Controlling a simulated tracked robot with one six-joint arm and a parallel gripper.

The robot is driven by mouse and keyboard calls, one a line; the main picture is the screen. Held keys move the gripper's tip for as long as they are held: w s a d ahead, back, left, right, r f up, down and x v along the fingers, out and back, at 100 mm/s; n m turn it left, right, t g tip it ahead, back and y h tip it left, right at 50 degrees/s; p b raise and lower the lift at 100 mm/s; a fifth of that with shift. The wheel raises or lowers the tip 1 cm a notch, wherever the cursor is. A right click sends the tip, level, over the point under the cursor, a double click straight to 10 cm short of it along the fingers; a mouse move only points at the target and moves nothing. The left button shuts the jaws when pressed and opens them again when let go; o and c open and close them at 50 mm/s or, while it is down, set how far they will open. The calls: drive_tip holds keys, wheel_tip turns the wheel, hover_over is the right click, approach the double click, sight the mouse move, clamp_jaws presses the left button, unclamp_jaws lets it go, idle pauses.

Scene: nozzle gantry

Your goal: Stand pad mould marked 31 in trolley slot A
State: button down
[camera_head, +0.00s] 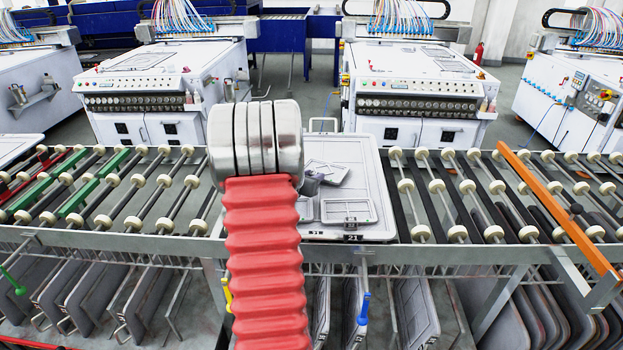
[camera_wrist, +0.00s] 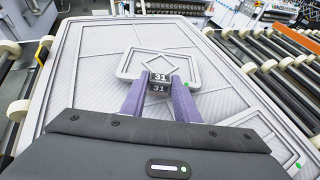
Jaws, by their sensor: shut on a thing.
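A pad mould, a large pale grey plate (camera_head: 372,190) with raised frames, lies flat on the roller bench. I cannot make out a trolley or a slot marked A.
Roller rows (camera_head: 447,190) run on both sides of the plate. An orange bar (camera_head: 560,212) crosses the rollers at right, and green bars (camera_head: 75,200) lie at left. Several plates (camera_head: 415,310) stand in racks below. White machines (camera_head: 415,85) stand behind.

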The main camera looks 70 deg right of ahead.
drive_tip(key=shift+f, duration=0.35)
drive_tip(key=c, duration=1.4)
unclamp_jaws()
drive_tip(key=shift+o, duration=0.2)
drive_tip(key=shift+a+r, duration=0.15)
drive_tip(key=shift+r, duration=0.35)
drive_tip(key=v, duration=1.1)
drive_tip(key=shift+a, duration=0.35)
drive_tip(key=shift+w, duration=0.15)
